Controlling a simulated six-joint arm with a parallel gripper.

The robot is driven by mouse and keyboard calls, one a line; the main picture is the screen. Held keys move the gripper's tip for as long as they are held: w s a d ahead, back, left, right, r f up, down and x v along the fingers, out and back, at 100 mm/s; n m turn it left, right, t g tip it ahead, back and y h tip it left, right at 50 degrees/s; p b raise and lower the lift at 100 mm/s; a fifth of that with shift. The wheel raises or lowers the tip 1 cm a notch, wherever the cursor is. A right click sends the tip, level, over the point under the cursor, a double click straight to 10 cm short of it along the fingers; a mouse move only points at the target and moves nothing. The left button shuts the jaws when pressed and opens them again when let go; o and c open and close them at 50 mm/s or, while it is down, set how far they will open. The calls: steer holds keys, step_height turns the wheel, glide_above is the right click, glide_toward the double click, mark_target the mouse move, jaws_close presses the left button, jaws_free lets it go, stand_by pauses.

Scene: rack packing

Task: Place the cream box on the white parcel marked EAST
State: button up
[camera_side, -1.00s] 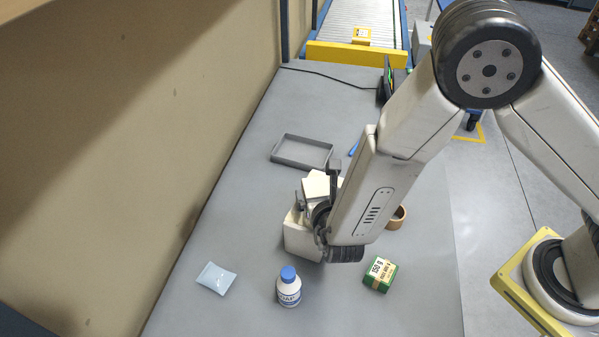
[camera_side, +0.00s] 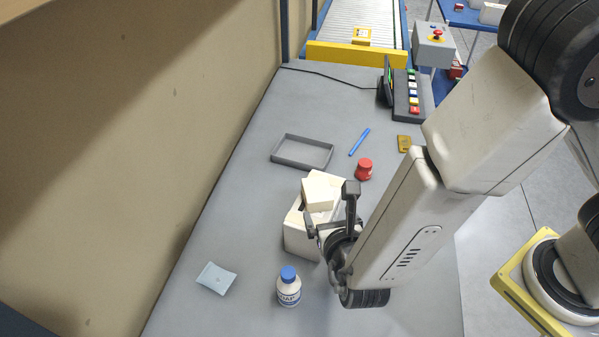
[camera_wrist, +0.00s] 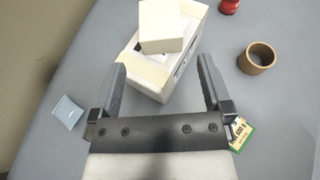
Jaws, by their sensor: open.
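The cream box (camera_side: 318,190) rests on top of the white parcel (camera_side: 299,238), toward its far end. In the wrist view the cream box (camera_wrist: 160,27) lies on the parcel (camera_wrist: 146,76), slightly turned relative to it. The marking on the parcel cannot be read. My gripper (camera_side: 331,204) is open and empty, beside the parcel's near right side and apart from the cream box. In the wrist view the open jaws of my gripper (camera_wrist: 161,75) point toward the parcel, with nothing between them but the view of its near end.
A white bottle with blue cap (camera_side: 289,288) and a pale blue packet (camera_side: 216,278) stand nearer. A grey tray (camera_side: 302,165), red object (camera_side: 364,169) and blue pen (camera_side: 359,142) lie beyond. A tape roll (camera_wrist: 257,58) and green box (camera_wrist: 241,133) are to the right.

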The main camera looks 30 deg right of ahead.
steer(key=shift+v, duration=1.2)
steer(key=d+r+m+g+y, duration=0.1)
steer(key=d+m+g, duration=0.2)
steer(key=d+m, duration=0.4)
steer(key=s+d+r+m+g+y, duration=0.1)
steer(key=d+m, duration=0.6)
steer(key=m, duration=0.7)
steer(key=s+d+r+m+g+y, duration=0.1)
steer(key=d+m+g, duration=0.4)
steer(key=m, duration=0.5)
steer(key=d+r+y, duration=0.1)
steer(key=d+y, duration=0.1)
steer(key=shift+d+r+m+g, duration=0.3)
steer(key=shift+d+g, duration=0.05)
steer(key=shift+g, duration=0.05)
